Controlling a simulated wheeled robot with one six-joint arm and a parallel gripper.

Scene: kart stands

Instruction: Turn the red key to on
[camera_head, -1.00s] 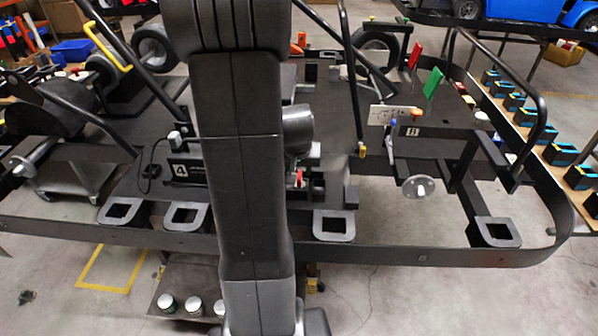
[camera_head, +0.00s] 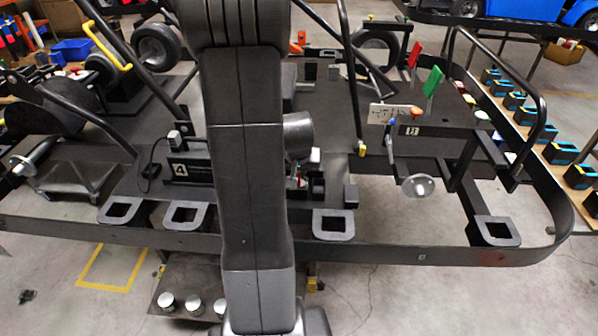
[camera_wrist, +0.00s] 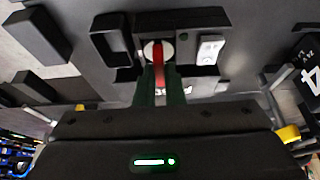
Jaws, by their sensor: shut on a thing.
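In the wrist view the red key (camera_wrist: 158,61) stands upright on a round pale switch face in a black housing (camera_wrist: 182,22). My gripper (camera_wrist: 159,84) is shut on the red key, with its green-edged fingers on either side of it. The fingers cover the key's lower part, so its exact turn is hard to read. In the head view my arm hides most of the gripper and the panel; only a small bit of red shows beside it.
A white switch plate (camera_wrist: 209,49) sits right of the key. The black kart frame has a front rail (camera_head: 400,257) and square-holed brackets (camera_head: 335,223). Green (camera_head: 433,80) and red (camera_head: 415,54) upright pieces stand at right.

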